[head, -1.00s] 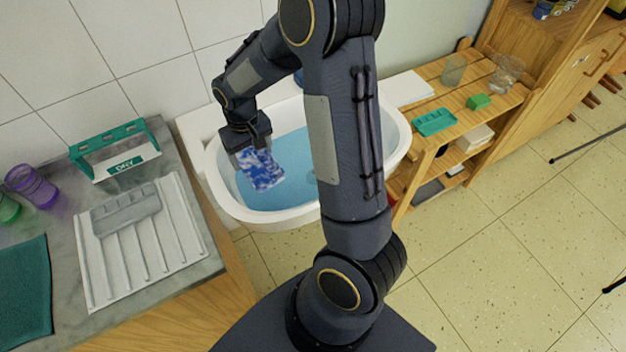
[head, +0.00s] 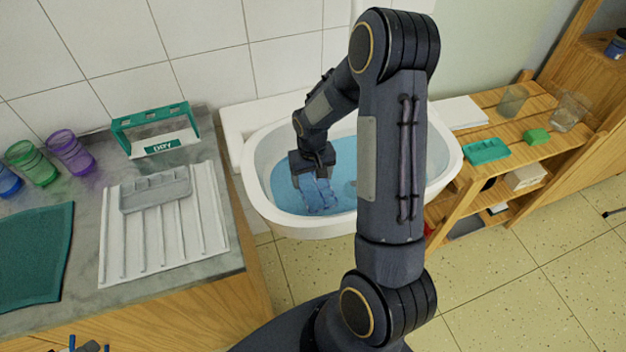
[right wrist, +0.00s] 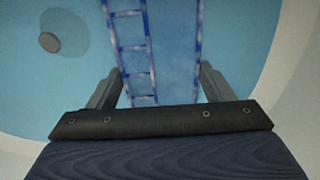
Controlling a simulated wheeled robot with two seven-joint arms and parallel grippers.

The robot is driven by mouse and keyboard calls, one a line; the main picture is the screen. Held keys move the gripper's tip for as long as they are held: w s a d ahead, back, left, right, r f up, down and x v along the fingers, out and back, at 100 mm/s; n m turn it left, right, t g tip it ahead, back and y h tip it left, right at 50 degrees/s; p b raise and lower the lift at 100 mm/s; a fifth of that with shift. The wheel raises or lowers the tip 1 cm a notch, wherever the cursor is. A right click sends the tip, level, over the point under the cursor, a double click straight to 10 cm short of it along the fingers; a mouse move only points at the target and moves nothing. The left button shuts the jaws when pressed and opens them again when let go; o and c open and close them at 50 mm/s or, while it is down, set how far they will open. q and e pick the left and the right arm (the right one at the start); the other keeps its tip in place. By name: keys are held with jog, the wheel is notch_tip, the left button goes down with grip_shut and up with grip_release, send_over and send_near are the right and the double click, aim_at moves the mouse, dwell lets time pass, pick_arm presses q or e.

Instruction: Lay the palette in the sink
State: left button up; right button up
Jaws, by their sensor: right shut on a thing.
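The palette (head: 323,194), stained blue and white, is inside the white sink (head: 300,222), which holds blue water. It looks at least partly under the water; whether it touches the bottom I cannot tell. My right gripper (head: 312,172) is low over the left part of the sink, shut on the palette's near end. In the right wrist view the palette (right wrist: 172,55) runs away from the gripper (right wrist: 156,88) between its two fingers, with its raised divider lines showing. The far end is cut off there. My left gripper is not in view.
A grey palette (head: 155,190) lies on the ribbed white drainboard (head: 150,250) left of the sink. A teal "DRY" rack (head: 160,145) and coloured cups (head: 70,152) stand on the counter. A wooden shelf (head: 548,150) is right of the sink.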

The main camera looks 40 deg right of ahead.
jog(key=shift+f, duration=0.85)
jog(key=shift+f, duration=0.1)
jog(key=o, duration=1)
